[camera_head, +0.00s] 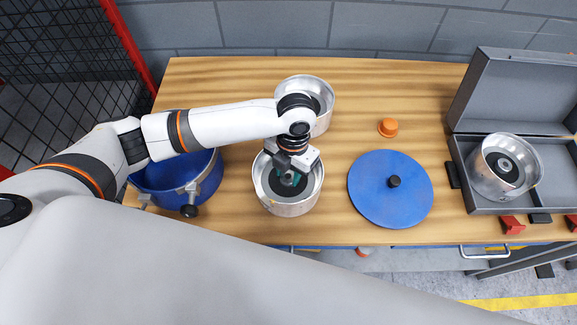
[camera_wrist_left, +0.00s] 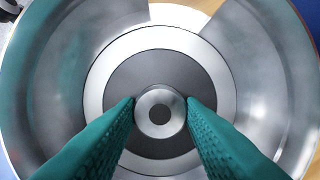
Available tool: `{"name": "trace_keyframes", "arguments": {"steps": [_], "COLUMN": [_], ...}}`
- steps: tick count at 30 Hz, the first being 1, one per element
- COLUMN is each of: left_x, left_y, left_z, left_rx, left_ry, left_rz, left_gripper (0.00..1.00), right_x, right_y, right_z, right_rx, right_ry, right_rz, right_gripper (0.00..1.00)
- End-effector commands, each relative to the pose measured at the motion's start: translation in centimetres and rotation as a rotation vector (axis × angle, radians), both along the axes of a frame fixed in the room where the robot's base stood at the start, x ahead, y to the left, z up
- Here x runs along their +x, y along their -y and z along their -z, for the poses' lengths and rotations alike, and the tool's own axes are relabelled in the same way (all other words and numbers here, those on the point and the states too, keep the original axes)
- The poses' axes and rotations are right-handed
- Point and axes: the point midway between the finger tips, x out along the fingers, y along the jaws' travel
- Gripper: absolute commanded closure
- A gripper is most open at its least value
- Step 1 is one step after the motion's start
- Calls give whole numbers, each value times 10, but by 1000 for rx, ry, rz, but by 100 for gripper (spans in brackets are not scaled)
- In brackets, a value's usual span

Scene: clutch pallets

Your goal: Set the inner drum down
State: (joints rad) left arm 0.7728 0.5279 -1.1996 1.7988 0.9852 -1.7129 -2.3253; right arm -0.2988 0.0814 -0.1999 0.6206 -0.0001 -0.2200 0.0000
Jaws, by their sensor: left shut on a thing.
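A silver, round, open-topped drum (camera_head: 291,209) is at the middle front of the wooden table, directly under my left gripper (camera_head: 289,176). In the left wrist view, the drum's shiny wall (camera_wrist_left: 283,75) surrounds a dark centre disc with a small round hub. The teal fingers of my left gripper (camera_wrist_left: 160,108) are shut on that hub, one on each side. The drum looks about level. I cannot tell whether its underside touches the table. My right gripper is not in view.
A second silver drum (camera_head: 322,88) stands just behind, partly hidden by my arm. A blue pot (camera_head: 185,184) is to the left. A blue lid (camera_head: 376,196) and an orange cap (camera_head: 388,128) lie right. An open grey case (camera_head: 463,150) holds another drum (camera_head: 490,180).

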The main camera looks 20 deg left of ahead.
Motion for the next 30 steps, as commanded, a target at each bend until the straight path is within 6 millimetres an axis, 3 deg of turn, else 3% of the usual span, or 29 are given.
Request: {"name": "trace_keyframes", "arguments": {"steps": [5,6,9,20,23,30], "left_x": [2,0,0,1,3,9], "left_y": [1,0,0,0,1,3], "left_z": [-1,2,2,-3,-15,-65], "left_rx": [-4,0,0,0,-2,-2], "left_ry": [5,0,-1,1,5,5], "left_rz": [1,0,0,0,0,0], "left_gripper": [100,58,43,43,43,43], "right_x": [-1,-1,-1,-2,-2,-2], "right_y": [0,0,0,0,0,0], "right_z": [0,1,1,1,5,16], "right_rx": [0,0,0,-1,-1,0], "right_ry": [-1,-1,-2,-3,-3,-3], "right_rz": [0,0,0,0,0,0], "right_gripper": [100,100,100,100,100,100]}}
